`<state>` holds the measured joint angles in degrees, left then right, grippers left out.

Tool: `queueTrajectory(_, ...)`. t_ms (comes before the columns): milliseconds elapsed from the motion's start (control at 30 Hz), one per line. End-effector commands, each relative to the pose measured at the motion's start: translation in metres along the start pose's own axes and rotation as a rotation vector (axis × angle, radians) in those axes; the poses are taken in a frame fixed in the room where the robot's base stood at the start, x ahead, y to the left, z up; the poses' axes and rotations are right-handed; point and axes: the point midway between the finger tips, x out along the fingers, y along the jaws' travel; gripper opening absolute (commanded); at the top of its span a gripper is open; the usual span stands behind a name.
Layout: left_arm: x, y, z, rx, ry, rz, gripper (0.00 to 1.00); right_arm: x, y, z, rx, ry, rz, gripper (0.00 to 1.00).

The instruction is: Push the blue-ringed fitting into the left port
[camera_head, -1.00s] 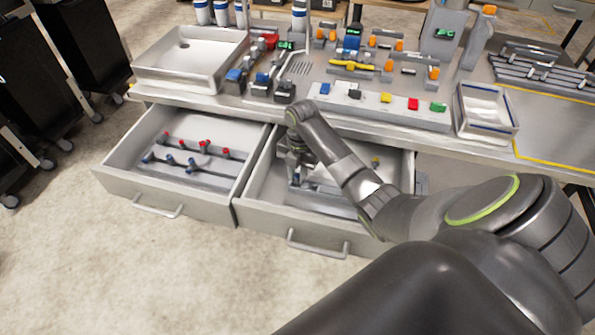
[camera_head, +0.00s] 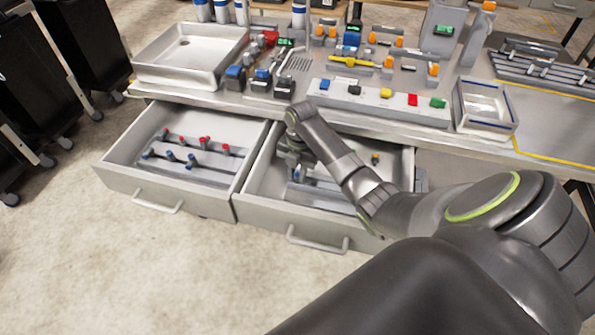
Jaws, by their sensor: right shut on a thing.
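My right gripper (camera_head: 298,168) reaches down into the open right drawer (camera_head: 290,222), at its left side. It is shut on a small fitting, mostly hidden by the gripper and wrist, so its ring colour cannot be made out. Several blue-topped fittings (camera_head: 169,155) stand in a rack in the open left drawer (camera_head: 122,180), in front of a row of red-topped ones (camera_head: 204,143). Dark port-like units, one with a blue top (camera_head: 235,72), stand on the bench; which is the left port is unclear. My left gripper is not in view.
A grey tray (camera_head: 190,83) stands at the bench's left and a smaller bin (camera_head: 485,103) at its right. A panel with several coloured buttons (camera_head: 410,111) lies along the front edge. Black racks (camera_head: 84,50) stand at far left. The floor before the drawers is clear.

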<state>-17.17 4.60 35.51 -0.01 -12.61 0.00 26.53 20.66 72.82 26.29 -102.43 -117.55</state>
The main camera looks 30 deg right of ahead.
Motion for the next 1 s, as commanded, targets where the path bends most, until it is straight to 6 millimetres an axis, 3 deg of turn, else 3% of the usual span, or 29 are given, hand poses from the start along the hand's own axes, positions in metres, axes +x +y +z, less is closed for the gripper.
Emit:
queueTrajectory(33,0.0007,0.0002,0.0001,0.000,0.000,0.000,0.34,0.0113,-0.0046,-0.0032,0.004,0.015,-0.012,0.00)
queueTrajectory(100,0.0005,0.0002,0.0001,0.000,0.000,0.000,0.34,0.0132,-0.0045,-0.0033,0.004,0.015,-0.011,0.00)
queueTrajectory(900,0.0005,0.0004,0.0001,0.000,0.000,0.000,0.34,0.0211,-0.0032,-0.0034,0.001,0.016,-0.007,0.00)
queueTrajectory(933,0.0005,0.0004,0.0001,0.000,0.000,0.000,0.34,0.0211,-0.0031,-0.0034,0.001,0.016,-0.006,0.23)
queueTrajectory(1000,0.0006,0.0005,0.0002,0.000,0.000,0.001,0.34,0.0211,-0.0031,-0.0033,0.001,0.016,-0.006,0.32)
